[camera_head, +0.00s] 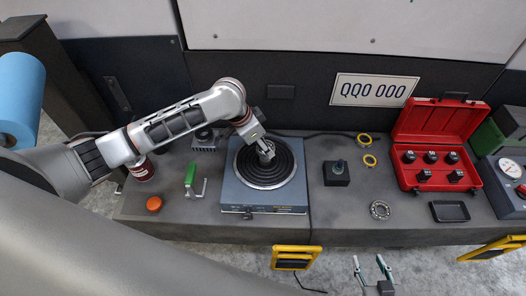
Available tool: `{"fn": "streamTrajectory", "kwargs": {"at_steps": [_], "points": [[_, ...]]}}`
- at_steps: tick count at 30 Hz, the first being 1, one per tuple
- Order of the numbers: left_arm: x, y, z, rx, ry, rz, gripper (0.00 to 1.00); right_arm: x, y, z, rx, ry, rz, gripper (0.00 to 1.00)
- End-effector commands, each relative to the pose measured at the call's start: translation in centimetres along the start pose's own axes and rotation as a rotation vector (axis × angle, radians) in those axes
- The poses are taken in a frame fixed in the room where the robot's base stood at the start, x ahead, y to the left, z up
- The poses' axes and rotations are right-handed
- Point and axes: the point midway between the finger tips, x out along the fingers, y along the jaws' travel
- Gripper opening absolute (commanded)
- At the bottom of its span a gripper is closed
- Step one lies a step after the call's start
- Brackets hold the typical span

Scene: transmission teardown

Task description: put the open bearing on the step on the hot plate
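The open bearing (380,210), a grey metal ring with an open centre, lies flat on the bench right of the hot plate. The hot plate (233,191) is a blue-grey box with a round black top of concentric steps (262,178). My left gripper (266,155) points down over the middle of the black top; its fingers are too small to tell whether they are apart or hold anything. My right gripper (371,268) is below the bench's front edge, nearer me than the bearing. Its two fingers are spread and nothing shows between them.
Two yellow rings (369,160) and a black block with a knob (337,173) lie between plate and red case (437,178). A black tray (449,211) is right of the bearing. A green-handled tool (190,174) and orange cap (154,204) are left.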

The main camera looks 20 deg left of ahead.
Motion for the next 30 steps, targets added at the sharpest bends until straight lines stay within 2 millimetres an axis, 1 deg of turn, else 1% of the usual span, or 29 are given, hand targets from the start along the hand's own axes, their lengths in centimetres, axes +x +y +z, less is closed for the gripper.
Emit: {"fn": "streamTrajectory", "kwargs": {"at_steps": [3, 7, 10, 21, 22, 23, 24, 30], "points": [[1.6, 0.1, 0.7, -0.002, -0.002, 0.003, 0.16, 0.1, -0.1, -0.3, 0.004, 0.004, 0.0, 0.4], [3.1, 0.1, 1.3, -0.002, -0.002, 0.002, 0.16, 0.1, -0.2, -0.4, 0.008, 0.004, 0.0, 0.4], [3.5, 0.1, 1.5, 0.0, 0.0, 0.0, 0.16, 0.1, -0.2, -0.4, 0.01, 0.004, 0.0, 0.4], [3.9, 0.1, 1.6, 0.0, 0.0, 0.001, 0.16, 0.1, -0.2, -0.3, 0.009, 0.004, 0.001, 0.4], [3.9, 0.1, 1.6, 0.0, -0.001, 0.001, 0.5, 0.1, -0.2, -0.3, 0.009, 0.003, 0.001, 0.4], [3.8, 0.1, 1.6, 0.0, -0.001, 0.001, 0.57, 0.1, -0.1, -0.3, 0.008, 0.003, 0.002, 0.4], [3.8, 0.1, 1.6, 0.0, -0.001, 0.001, 0.59, 0.1, -0.1, -0.3, 0.007, 0.003, 0.002, 0.4], [3.8, 0.1, 1.6, 0.0, -0.001, 0.001, 0.59, 0.0, 0.2, 0.0, -0.002, 0.0, 0.002, 0.4]]}}
